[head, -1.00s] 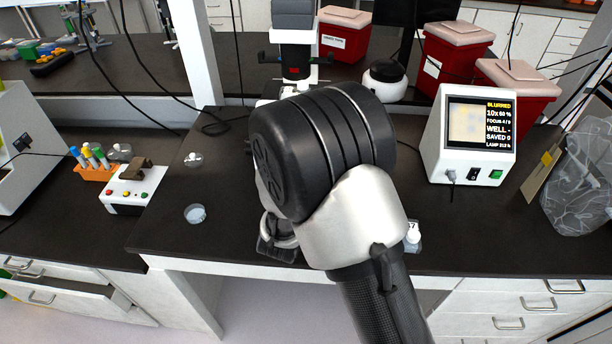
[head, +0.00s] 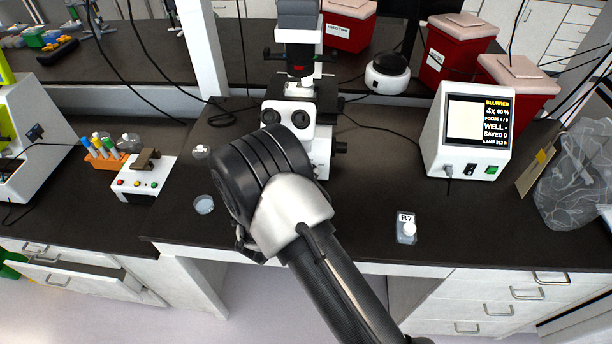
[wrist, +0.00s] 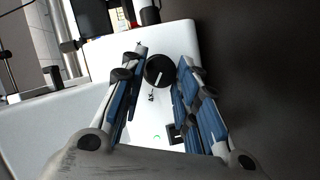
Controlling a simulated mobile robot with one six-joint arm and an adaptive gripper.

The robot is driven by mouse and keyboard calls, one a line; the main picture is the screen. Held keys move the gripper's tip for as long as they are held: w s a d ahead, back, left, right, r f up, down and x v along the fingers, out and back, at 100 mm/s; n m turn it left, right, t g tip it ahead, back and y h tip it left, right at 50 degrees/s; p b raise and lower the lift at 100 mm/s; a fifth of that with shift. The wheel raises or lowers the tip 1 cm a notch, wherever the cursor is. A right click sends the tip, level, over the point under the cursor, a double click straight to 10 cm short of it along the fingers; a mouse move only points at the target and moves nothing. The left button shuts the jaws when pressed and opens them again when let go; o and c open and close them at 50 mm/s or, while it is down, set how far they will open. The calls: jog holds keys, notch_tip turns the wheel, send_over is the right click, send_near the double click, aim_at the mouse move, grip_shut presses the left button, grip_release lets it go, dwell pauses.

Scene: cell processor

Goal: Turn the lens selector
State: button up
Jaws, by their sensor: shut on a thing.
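In the wrist view the lens selector (wrist: 156,74) is a round black knob with a white pointer line, on a white panel (wrist: 192,38). A "4x" label is printed near it. My gripper (wrist: 160,63) has its blue-padded fingers on either side of the knob and is shut on it. In the head view my arm hides the fingers and the knob. The white microscope (head: 292,108) stands behind my arm. The display box (head: 434,148) reads "BLURRED", "4x" and "WELL -".
A small dish (head: 204,205) lies left of my wrist. A white button box (head: 141,185) and an orange tube rack (head: 105,158) are at left. The bench between flask and display is clear.

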jog(key=shift+n, duration=0.5)
jog(key=o, duration=1.1)
jog(key=v, duration=1.2)
jog(key=shift+f, duration=0.2)
